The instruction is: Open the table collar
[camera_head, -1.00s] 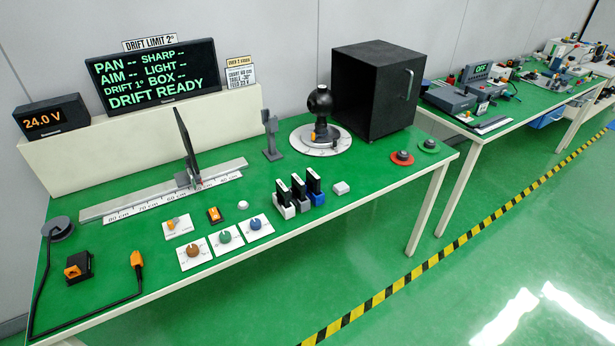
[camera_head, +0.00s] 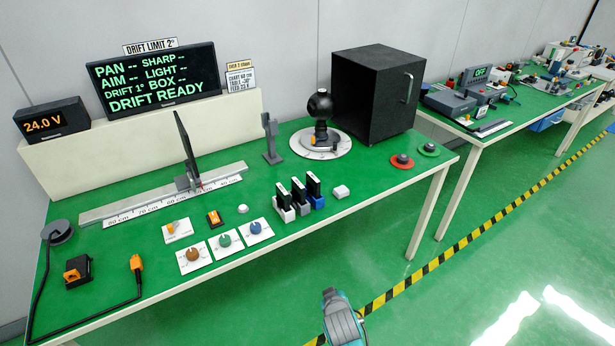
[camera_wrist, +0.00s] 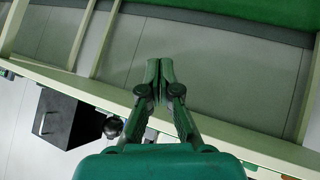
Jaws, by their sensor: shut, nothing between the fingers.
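The black ball-headed device (camera_head: 320,105) stands upright on a round white graduated table (camera_head: 340,150) at the back of the green bench, left of the black box. A small orange part (camera_head: 313,142) shows low on the device; I cannot tell for sure whether it is the table collar. The ball head also shows small in the wrist view (camera_wrist: 113,127), where the collar cannot be made out. My gripper (camera_wrist: 160,62) is shut and empty, apart from the device, with its fingertips together. Part of my arm shows at the bottom of the head view.
The black box (camera_head: 365,95) with a handle stands right beside the device. A grey post (camera_head: 271,140) stands to its left. Several black-topped blocks (camera_head: 299,194), knobs and a rail (camera_head: 150,203) lie nearer.

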